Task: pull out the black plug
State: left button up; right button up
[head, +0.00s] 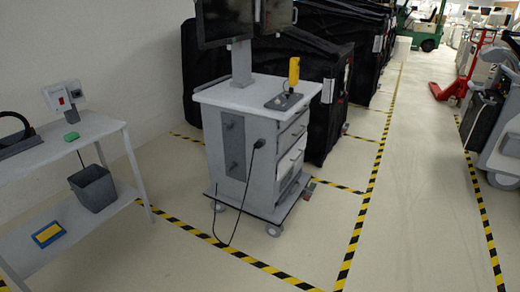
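A second black plug (259,143) is at the side of the grey cart (268,165). Its black cable (243,195) hangs in a loop down to the floor. I cannot tell whether this plug is inserted or only hung there. Neither of my grippers is in view.
The left table (108,122) holds a green block (71,136) and a black-handled object (20,138). A dark bin (94,187) stands on its lower shelf. Black covered carts (325,75) stand behind the grey cart.

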aim_at(258, 145)
jog(key=i+j, duration=0.3)
jog(key=i+j+z, duration=0.15)
jog(key=i+j, duration=0.45)
jog(key=j, duration=0.25)
jog(key=i+j+z, duration=0.15)
jog(key=i+j, duration=0.15)
jog(key=j, duration=0.15)
jog(key=i+j, duration=0.3)
jog(key=i+j+z, duration=0.15)
jog(key=j, duration=0.4)
jog(key=i, duration=0.1)
